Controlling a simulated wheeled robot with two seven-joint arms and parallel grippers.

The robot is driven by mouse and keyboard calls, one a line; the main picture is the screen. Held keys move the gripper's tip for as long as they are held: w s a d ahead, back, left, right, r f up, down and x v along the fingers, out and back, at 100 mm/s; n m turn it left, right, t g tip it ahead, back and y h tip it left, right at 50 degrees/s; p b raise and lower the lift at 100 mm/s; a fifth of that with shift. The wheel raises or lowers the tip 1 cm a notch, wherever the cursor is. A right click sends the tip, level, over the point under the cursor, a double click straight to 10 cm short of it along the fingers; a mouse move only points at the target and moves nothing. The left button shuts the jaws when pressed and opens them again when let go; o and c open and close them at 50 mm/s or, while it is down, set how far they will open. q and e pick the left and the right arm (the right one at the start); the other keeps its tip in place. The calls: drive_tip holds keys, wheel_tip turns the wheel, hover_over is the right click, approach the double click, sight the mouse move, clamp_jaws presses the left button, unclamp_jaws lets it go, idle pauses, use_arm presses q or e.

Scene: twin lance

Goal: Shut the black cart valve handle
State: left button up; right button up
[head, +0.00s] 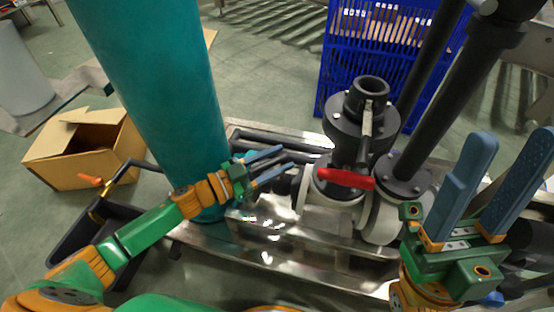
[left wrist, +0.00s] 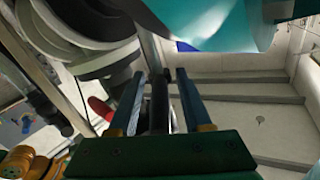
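The valve assembly (head: 340,198) stands on the metal cart, with black flanges and white fittings. A red handle (head: 346,178) lies across its front, and a dark upright lever (head: 365,136) rises behind it. I cannot tell which dark part is the black handle. My left gripper (head: 286,157) is open, left of the valve, its blue fingers pointing right. In the left wrist view, a black bar (left wrist: 159,103) shows between the spread fingers of the left gripper (left wrist: 153,82); contact is unclear. The red handle also shows there (left wrist: 101,108). My right gripper (head: 515,138) is open and empty at the right.
A thick teal column (head: 165,85) stands close beside my left gripper. Black pipes (head: 450,100) rise right of the valve. A blue crate (head: 335,62) stands behind the cart (head: 270,252). A cardboard box (head: 65,160) sits on the floor at left.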

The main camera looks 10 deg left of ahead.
use_arm(q)
clamp_jaws()
drive_tip(key=shift+w+r, duration=0.1)
idle(1.1)
